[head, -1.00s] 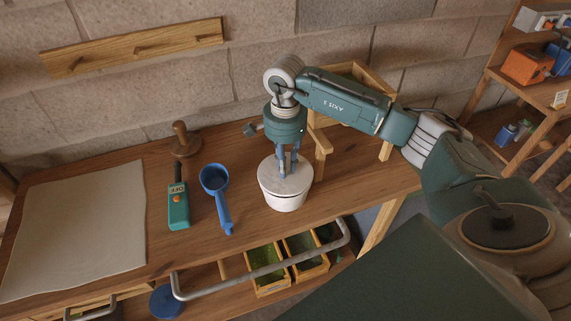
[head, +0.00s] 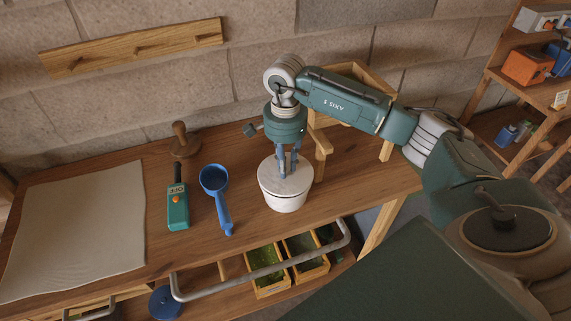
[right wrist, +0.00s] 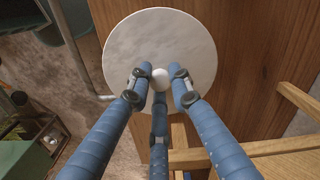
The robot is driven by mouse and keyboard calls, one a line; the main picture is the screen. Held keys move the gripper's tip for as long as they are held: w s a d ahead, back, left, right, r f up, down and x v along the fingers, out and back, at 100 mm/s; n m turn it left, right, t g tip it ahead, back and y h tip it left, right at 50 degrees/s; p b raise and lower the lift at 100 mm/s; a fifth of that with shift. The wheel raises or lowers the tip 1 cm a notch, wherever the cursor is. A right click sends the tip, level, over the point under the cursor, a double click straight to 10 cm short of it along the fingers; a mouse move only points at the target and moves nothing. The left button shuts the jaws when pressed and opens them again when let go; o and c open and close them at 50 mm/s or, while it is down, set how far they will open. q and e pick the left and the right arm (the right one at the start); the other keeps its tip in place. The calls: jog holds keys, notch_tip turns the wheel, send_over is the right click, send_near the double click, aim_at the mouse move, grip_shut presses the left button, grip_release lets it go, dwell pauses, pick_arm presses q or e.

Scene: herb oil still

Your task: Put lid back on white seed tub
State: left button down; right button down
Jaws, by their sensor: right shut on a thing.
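The white seed tub (head: 284,201) stands upright on the wooden bench near its right end. Its round white lid (head: 272,177) lies level on top of the tub; the two look in contact around the visible front rim. My right gripper (head: 287,171) points straight down over the lid, its blue fingers shut on the lid's knob. In the right wrist view the pale lid (right wrist: 160,40) shows from above, with the small white knob (right wrist: 160,78) between the fingertips. The lid hides the tub there. My left gripper is in neither view.
A pale cloth (head: 75,225) covers the bench's left. A wooden frame (head: 320,140) stands behind the tub. A metal rail (head: 265,272) runs along the front.

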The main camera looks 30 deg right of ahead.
jog(key=shift+f+b, duration=0.2)
jog(key=shift+b, duration=0.3)
dwell(0.9)
jog(key=c, duration=1.5)
grip_release()
jog(key=shift+o, duration=0.6)
jog(key=o, duration=0.4)
jog(key=shift+c, duration=0.2)
jog(key=shift+r, duration=0.1)
jog(key=shift+r+p, duration=2)
jog(key=shift+r, duration=1.45)
